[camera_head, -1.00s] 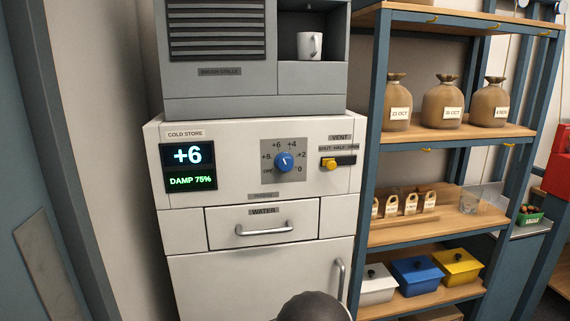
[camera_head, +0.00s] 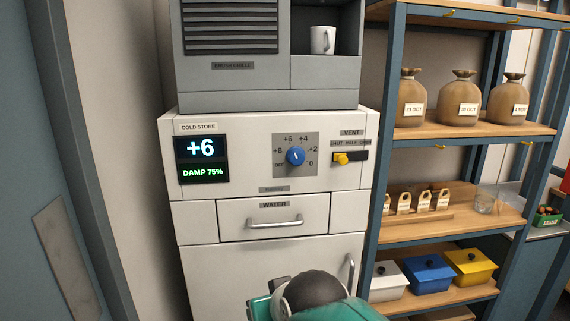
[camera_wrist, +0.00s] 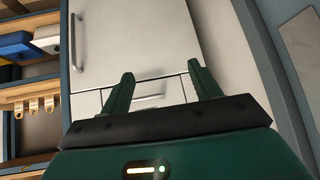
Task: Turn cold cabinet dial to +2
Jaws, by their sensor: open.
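The blue cold cabinet dial (camera_head: 295,156) sits on a grey plate on the white cold store panel, with marks +8, +6, +4, +2, 0 around it. Its white pointer line leans to the upper left, near +6. The display (camera_head: 202,158) reads +6 and DAMP 75%. My gripper (camera_wrist: 158,84) shows in the wrist view with two green fingers apart and nothing between them. It faces the lower cabinet front, near the water drawer handle (camera_wrist: 150,98). In the head view my arm's end is at the bottom, below the dial. The dial is not in the wrist view.
A yellow vent slider (camera_head: 341,158) is right of the dial. The water drawer handle and the cabinet door handle (camera_head: 350,270) stick out below. A shelf (camera_head: 470,137) with sacks and boxes stands at right. A grey unit with a white mug (camera_head: 322,40) is above.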

